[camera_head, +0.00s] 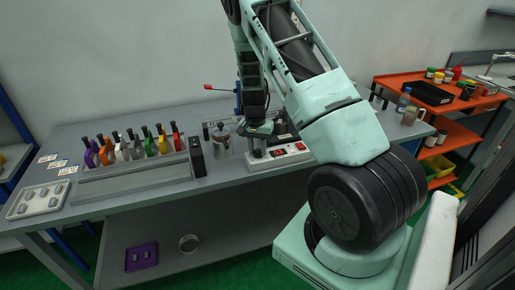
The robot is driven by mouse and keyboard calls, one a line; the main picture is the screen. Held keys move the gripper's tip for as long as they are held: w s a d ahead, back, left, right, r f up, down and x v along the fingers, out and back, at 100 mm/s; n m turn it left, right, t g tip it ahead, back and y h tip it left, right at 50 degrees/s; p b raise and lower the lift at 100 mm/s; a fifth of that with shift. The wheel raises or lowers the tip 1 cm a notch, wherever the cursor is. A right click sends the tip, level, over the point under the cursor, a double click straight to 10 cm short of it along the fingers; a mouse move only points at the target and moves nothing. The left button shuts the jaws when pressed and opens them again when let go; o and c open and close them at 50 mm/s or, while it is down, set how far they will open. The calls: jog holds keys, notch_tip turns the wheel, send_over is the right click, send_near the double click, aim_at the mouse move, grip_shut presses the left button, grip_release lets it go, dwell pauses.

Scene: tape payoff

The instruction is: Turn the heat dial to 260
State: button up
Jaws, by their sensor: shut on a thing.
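The heating unit (262,164) is a white box with red lit parts on its front, standing near the front edge of the grey bench. My gripper (257,150) points down at the left part of this unit. It is shut on what appears to be the heat dial, which the fingers mostly hide. I cannot read the dial's setting or any number on the red display (280,152) at this size.
A metal pot (222,134) and a dark upright block (197,156) stand left of the unit. A grey tray (40,199) lies at far left. An orange cart (447,110) stands at right.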

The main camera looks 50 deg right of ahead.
aim_at(255, 150)
jog(key=shift+m, duration=0.6)
jog(key=o, duration=1)
jog(key=shift+c, duration=0.2)
jog(key=shift+r, duration=0.1)
notch_tip(255, 150, up, 17)
jog(key=w+b, duration=0.1)
jog(key=b, duration=0.1)
jog(key=shift+r, duration=0.15)
jog(key=shift+a, duration=0.1)
